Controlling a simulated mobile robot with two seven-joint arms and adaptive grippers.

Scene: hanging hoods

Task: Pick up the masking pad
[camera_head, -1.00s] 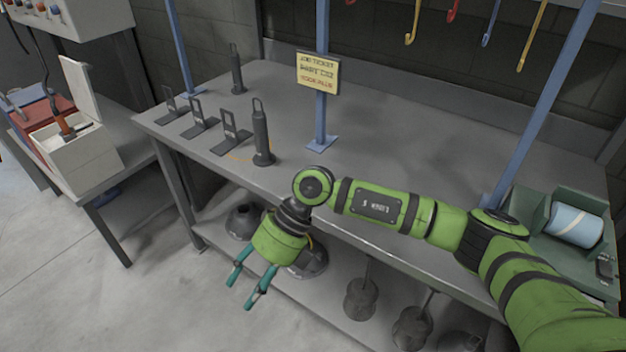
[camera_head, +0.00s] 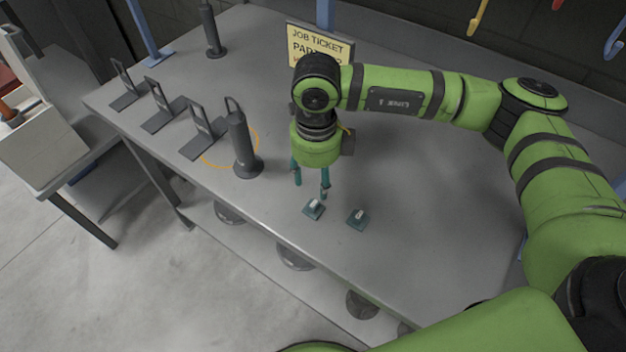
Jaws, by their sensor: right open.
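Two small teal blocks with pale tabs on top lie on the grey bench near its front edge: a left pad (camera_head: 313,209) and a right pad (camera_head: 357,218). I cannot tell which one the task's masking pad is. My right gripper (camera_head: 311,189) points down with its teal fingers spread and empty. In the picture its fingertips are just above and behind the left pad, close to it. Whether they touch it is not clear. My left gripper is out of view.
A dark cylinder (camera_head: 242,146) stands left of the gripper, near an orange ring marking. Several black stands (camera_head: 203,132) are further left. A job ticket sign (camera_head: 320,46) is behind my arm. The bench (camera_head: 420,240) right of the pads is clear.

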